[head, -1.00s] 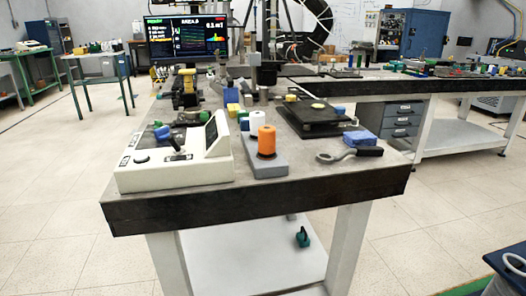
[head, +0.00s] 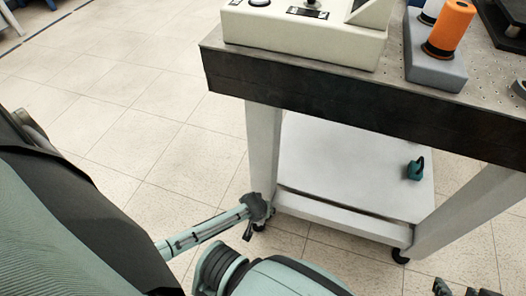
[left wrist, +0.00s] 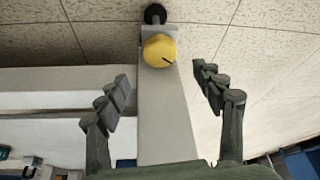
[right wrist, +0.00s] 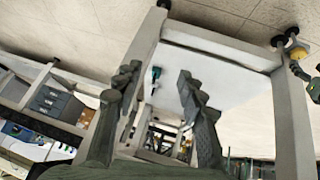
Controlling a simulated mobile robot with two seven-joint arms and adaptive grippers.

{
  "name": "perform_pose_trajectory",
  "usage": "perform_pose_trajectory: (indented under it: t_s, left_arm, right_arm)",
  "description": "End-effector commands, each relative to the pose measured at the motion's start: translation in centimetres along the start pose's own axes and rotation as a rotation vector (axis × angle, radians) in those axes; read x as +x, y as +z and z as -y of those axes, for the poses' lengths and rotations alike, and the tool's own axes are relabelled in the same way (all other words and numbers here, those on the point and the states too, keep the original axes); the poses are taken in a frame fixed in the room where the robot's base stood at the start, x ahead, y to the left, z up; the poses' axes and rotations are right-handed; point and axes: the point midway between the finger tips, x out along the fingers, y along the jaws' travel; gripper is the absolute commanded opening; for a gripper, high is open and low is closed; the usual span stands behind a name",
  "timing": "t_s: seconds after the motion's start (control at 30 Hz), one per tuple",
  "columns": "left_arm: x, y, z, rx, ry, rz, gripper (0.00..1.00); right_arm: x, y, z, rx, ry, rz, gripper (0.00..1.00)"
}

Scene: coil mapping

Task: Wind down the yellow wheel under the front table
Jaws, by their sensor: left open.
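The yellow wheel (left wrist: 159,50) is a round knob low on a pale table leg, just above a black caster, in the left wrist view. My left gripper (left wrist: 160,76) is open, with its fingers on either side of the wheel and apart from it. In the head view my left gripper (head: 258,208) is at the foot of the front table's left leg, and the wheel is hidden there. The right wrist view shows the wheel (right wrist: 298,53) beside my left gripper (right wrist: 312,88). My right gripper (right wrist: 157,73) is open and empty; its tips show at the head view's bottom right (head: 463,290).
The front table (head: 330,105) has a dark edge above a white lower shelf (head: 345,165) with a teal object (head: 415,169). A white control box (head: 300,35) and an orange cylinder (head: 449,25) stand on top. The floor left of the table is clear.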

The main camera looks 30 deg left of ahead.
Motion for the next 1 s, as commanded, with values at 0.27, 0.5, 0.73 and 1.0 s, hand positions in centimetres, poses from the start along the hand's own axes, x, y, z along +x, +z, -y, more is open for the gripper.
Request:
perform_pose_trajectory:
  t_s: [0.27,0.5,0.73,1.0]
  left_arm:
    - [2.5,0.0,0.0,0.002,-0.001,0.0,0.68]
    - [4.6,0.0,0.0,0.003,0.0,-0.001,0.68]
    - [6.3,0.0,0.0,0.002,0.0,0.0,0.68]
    - [7.3,0.0,0.0,0.002,0.0,0.001,0.68]
  right_arm:
    - [0.2,-4.6,2.4,-0.001,-0.05,-0.212,0.4]
    - [-1.0,-9.2,4.7,0.006,-0.1,-0.432,0.4]
    - [-3.0,-13.0,6.5,0.021,-0.144,-0.626,0.4]
    - [-4.8,-15.1,7.4,0.034,-0.171,-0.746,0.4]
